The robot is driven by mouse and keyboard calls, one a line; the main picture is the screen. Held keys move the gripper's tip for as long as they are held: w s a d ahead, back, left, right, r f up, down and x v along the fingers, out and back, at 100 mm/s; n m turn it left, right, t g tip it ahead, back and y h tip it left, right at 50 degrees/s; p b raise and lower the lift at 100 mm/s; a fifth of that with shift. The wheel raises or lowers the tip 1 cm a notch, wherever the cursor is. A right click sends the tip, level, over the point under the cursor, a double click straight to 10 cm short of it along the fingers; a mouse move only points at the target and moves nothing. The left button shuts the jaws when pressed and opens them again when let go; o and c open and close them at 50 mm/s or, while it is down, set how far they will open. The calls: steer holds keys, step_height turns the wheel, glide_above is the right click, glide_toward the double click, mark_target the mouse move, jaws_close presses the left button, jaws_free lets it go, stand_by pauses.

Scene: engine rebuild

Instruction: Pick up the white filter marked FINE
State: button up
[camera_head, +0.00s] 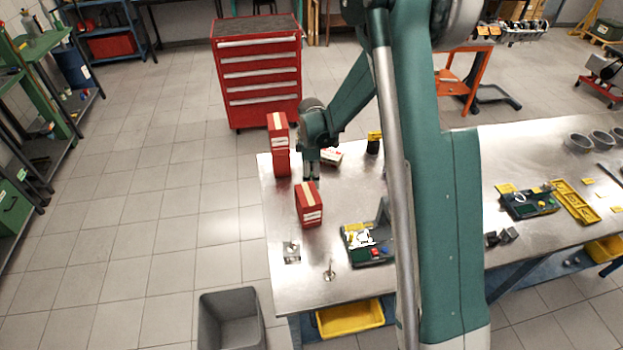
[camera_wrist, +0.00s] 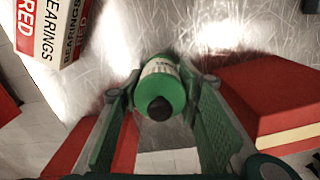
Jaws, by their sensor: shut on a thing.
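My gripper (camera_head: 311,176) is low over the left part of the steel bench, between red boxes. In the wrist view its two fingers (camera_wrist: 161,88) are shut on a cylinder (camera_wrist: 163,92) with a green end, a dark knob and a white band with small lettering. The lettering is too small to read, so I cannot tell whether this is the filter marked FINE. The fingers cover its sides. In the head view I cannot make the cylinder out. I see no other white filter clearly.
A tall red box (camera_head: 281,158) stands behind left of the gripper, and another red box (camera_head: 309,207) in front. A white-and-red box marked BEARINGS (camera_wrist: 45,30) lies close by. A dark tray with parts (camera_head: 367,252) is at front right. A grey bin (camera_head: 231,335) stands on the floor.

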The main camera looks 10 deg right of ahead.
steer(key=shift+r, duration=0.15)
steer(key=shift+r, duration=4.85)
steer(key=shift+d, duration=0.1)
